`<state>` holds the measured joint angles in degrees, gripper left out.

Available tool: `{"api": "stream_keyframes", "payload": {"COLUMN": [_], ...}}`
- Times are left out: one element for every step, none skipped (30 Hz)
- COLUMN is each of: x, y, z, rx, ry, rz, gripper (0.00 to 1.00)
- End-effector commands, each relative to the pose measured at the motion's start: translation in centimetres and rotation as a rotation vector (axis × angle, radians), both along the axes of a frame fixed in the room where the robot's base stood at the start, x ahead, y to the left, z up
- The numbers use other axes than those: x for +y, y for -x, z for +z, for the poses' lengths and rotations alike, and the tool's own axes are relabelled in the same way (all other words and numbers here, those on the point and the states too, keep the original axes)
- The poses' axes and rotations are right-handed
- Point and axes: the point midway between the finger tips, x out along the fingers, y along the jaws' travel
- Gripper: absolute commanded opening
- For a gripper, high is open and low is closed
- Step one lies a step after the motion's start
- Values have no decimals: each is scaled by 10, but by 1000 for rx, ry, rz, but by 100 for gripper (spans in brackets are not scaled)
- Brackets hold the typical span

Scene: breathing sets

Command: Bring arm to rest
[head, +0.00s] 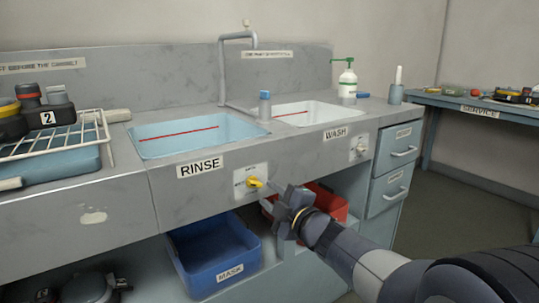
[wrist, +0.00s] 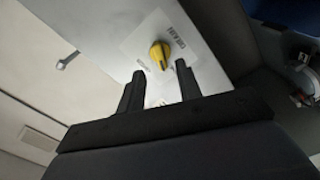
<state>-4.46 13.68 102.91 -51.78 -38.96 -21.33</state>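My gripper (head: 288,207) is in front of the sink counter, close to the yellow knob (head: 255,182) under the rinse basin. In the wrist view my gripper (wrist: 158,80) has its two dark fingers apart with nothing held between them. The yellow knob (wrist: 159,55) shows just beyond the fingertips, on a white plate. The gripper looks apart from the knob. My arm reaches in from the lower right of the head view.
The rinse basin (head: 143,153) and wash basin (head: 350,121) sit in the counter. Below are a blue mask bin (head: 255,262) and a red bin (head: 331,203). Drawers (head: 390,185) stand at the right. A rack (head: 60,147) is at the left; the service bench (head: 485,109) stands farther right.

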Motion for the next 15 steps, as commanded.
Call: {"api": "stream_keyframes", "payload": {"x": [6, 9, 13, 16, 18, 21, 23, 25, 28, 29, 30, 31, 32, 33, 34], "y": [-8, -12, -18, -22, -26, -30, -34, -36, -40, -42, -44, -46, -48, -49, -50], "z": [-3, -3, -3, -2, -2, -2, -2, -2, -1, -1, -1, -1, -1, -1, 0], "rx": [1, 0, -1, -1, -1, 0, 0, 0, -1, -1, 0, 1, 1, 1, 1], "ry": [-1, -2, 0, 0, 0, 0, 0, 0, 0, -1, 0, -1, -1, -1, -3], "rz": [2, 3, 2, 2, 2, 1, 1, 1, 2, 1, 1, 0, 0, 0, 0], "gripper": [34, 34, 34, 34, 34, 34, 34, 34, 34, 34, 34, 34, 34, 34, 34]}}
